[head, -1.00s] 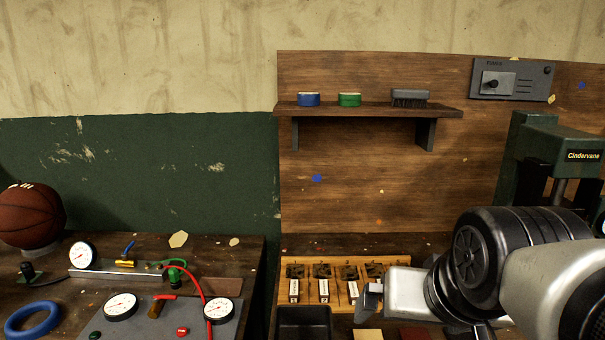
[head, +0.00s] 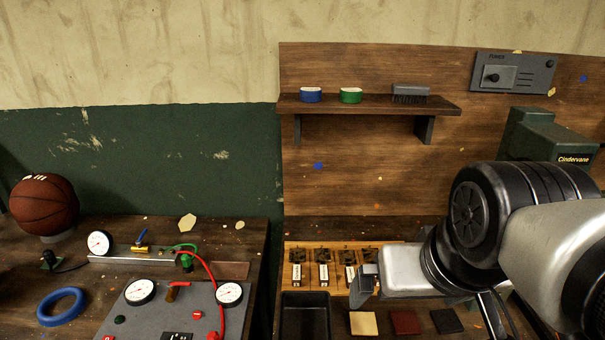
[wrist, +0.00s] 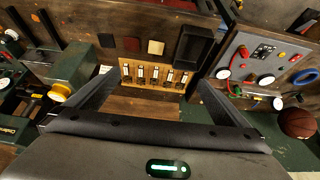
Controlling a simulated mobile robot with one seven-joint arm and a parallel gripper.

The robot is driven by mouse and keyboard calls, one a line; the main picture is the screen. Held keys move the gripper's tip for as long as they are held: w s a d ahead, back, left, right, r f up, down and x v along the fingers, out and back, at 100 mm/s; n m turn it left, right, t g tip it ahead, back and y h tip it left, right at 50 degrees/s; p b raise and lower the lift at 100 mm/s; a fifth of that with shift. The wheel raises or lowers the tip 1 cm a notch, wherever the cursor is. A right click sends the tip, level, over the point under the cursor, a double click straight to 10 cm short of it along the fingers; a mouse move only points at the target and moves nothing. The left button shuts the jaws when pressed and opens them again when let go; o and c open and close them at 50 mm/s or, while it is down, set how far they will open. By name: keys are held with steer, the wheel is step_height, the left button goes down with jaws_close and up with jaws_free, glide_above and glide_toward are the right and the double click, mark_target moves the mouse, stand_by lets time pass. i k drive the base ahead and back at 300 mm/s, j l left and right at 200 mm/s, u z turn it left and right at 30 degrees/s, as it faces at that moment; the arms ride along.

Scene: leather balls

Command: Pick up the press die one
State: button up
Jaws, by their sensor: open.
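Several press dies stand in a row in a light wooden rack (head: 309,272) on the bench. They have dark tops and white labels too small to read, so I cannot tell which is die one. The leftmost die (head: 296,272) shows clearly in the head view; the right end of the row is partly hidden by my arm. My gripper (head: 366,281) hovers at the rack's right side. In the wrist view my gripper (wrist: 158,80) is open and empty, its fingers spread to either side of the rack (wrist: 124,68), which lies beyond the tips.
A black tray (head: 305,318) sits in front of the rack, beside cream (head: 363,323), dark red (head: 405,322) and black (head: 446,320) squares. A green press (head: 545,140) stands right. A gauge panel (head: 150,318) lies left. A shelf (head: 370,106) hangs above.

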mark_target(297, 256)
steer(key=j+z, duration=0.2)
steer(key=j, duration=0.2)
steer(key=k+j+z, duration=0.2)
steer(key=j, duration=0.15)
steer(key=j+z, duration=0.2)
steer(key=j, duration=0.2)
steer(key=k+j+z, duration=0.2)
steer(key=j, duration=0.15)
steer(key=k+j+z, duration=0.2)
steer(key=j, duration=0.15)
steer(key=i, duration=0.1)
